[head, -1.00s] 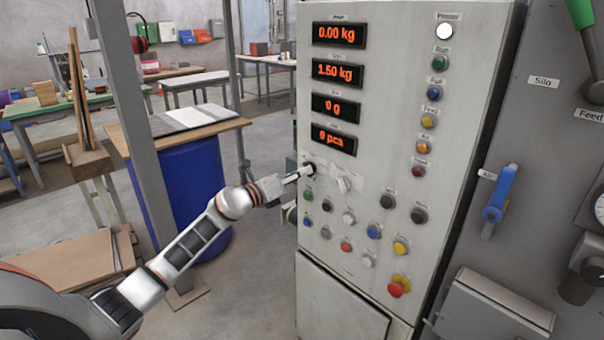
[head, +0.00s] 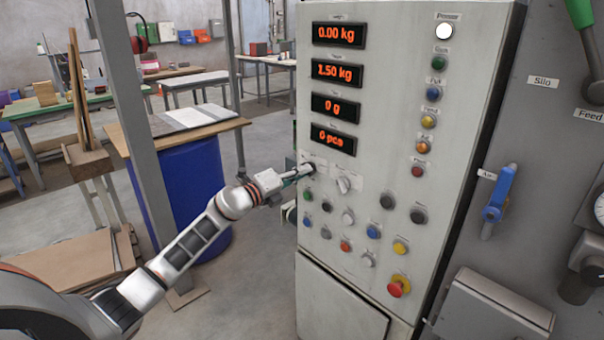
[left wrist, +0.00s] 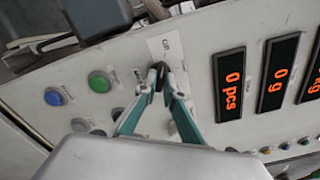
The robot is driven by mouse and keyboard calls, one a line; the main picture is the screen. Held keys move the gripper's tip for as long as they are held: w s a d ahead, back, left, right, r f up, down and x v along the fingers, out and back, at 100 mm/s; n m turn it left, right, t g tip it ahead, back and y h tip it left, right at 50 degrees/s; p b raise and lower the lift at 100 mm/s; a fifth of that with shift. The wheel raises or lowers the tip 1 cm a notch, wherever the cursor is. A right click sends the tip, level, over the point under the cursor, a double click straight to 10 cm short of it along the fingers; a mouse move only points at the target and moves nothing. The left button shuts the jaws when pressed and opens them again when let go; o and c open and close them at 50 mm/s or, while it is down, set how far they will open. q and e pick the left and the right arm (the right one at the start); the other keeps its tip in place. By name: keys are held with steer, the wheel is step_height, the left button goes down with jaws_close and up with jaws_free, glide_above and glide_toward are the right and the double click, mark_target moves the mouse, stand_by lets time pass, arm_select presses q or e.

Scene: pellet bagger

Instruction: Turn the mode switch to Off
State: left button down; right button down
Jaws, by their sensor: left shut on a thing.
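A small black knob (head: 309,168) sits at the left edge of the control panel, below the lowest red display. My left gripper (head: 302,172) reaches it from the left and is shut on it. In the left wrist view the two teal fingers (left wrist: 164,88) close on the black knob (left wrist: 158,69), beside a white label plate. The fingers partly hide the knob, and its label is too small to read, so I cannot tell which position it points to. My right gripper is not in view.
A pale rotary knob (head: 343,185) stands close to the right of the held knob. Several push buttons lie below, with a red emergency stop (head: 399,286) at the lower right. A blue barrel (head: 190,190) stands behind my left arm.

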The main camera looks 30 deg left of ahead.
arm_select(q)
steer(key=c, duration=2.1)
jaws_free()
steer(key=shift+c, duration=0.2)
steer(key=shift+s+a, duration=0.1)
steer(key=shift+s, duration=0.05)
steer(key=v, duration=1.1)
steer(key=shift+s+a, duration=0.15)
steer(key=shift+s, duration=0.2)
steer(key=shift+f, duration=0.1)
steer(key=s+d+f+n+g+y, duration=0.1)
steer(key=s+d+f+n+g, duration=0.1)
steer(key=s+d+f+n, duration=0.4)
steer(key=s+d+f+n+g+y, duration=0.1)
steer(key=s+d+f+n, duration=0.6)
steer(key=s+f, duration=0.8)
steer(key=s+d+f+n+g+y, duration=0.1)
steer(key=s+d+f+n+g, duration=0.2)
steer(key=s+d+f+n, duration=0.4)
steer(key=s+f+n, duration=0.3)
steer(key=s+f, duration=0.1)
steer(key=f, duration=0.5)
steer(key=shift+f+n+g+y, duration=0.3)
steer(key=shift+f+y, duration=0.05)
steer(key=shift+y, duration=0.05)
